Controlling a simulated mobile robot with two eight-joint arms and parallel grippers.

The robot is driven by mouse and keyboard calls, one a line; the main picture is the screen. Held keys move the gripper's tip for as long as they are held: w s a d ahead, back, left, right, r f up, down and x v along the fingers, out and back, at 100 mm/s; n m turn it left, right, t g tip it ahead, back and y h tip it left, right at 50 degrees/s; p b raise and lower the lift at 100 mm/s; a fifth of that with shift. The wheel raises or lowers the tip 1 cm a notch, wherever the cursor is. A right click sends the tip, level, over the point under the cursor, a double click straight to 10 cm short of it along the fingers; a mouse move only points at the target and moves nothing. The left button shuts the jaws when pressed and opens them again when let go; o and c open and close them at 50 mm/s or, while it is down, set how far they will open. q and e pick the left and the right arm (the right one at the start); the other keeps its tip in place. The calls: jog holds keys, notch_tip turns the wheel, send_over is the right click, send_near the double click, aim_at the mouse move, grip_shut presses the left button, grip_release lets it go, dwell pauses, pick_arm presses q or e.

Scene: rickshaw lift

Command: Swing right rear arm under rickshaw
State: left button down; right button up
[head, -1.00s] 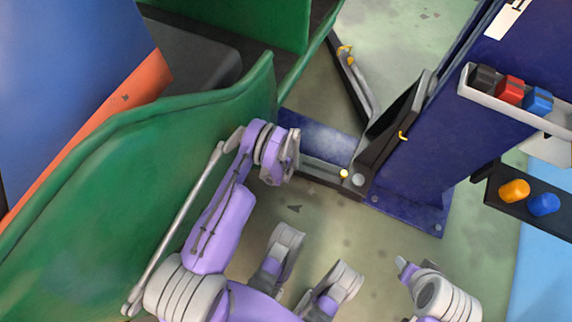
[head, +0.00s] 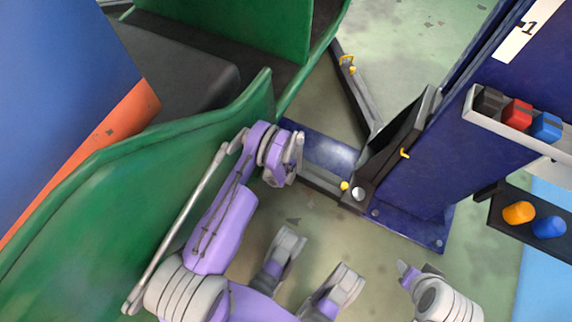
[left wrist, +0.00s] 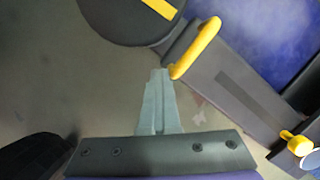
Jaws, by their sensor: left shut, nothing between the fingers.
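The green rickshaw (head: 140,180) fills the left of the head view. Two dark lift arms extend from the blue lift post (head: 410,180). The far arm (head: 358,95) angles away towards the rickshaw's edge. The near arm (head: 322,182) points left, and its end is hidden behind my left wrist. In the left wrist view an arm (left wrist: 235,85) with a yellow handle (left wrist: 197,47) and a round pad (left wrist: 125,15) lies ahead. My left gripper (left wrist: 158,75) is shut and empty, its tip beside the handle; contact is unclear. My right gripper (head: 405,270) is low right, its jaws unclear.
The post's blue base plate (head: 425,230) lies on the floor. A tray (head: 480,112) with coloured blocks and a dark shelf (head: 497,215) with orange and blue knobs stick out from the post at right. Bare floor (head: 345,235) lies between my arms.

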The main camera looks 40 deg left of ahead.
pick_arm(q)
jog(key=p+v, duration=0.2)
jog(key=v, duration=0.9)
jog(key=shift+p, duration=0.4)
jog(key=shift+f, duration=0.1)
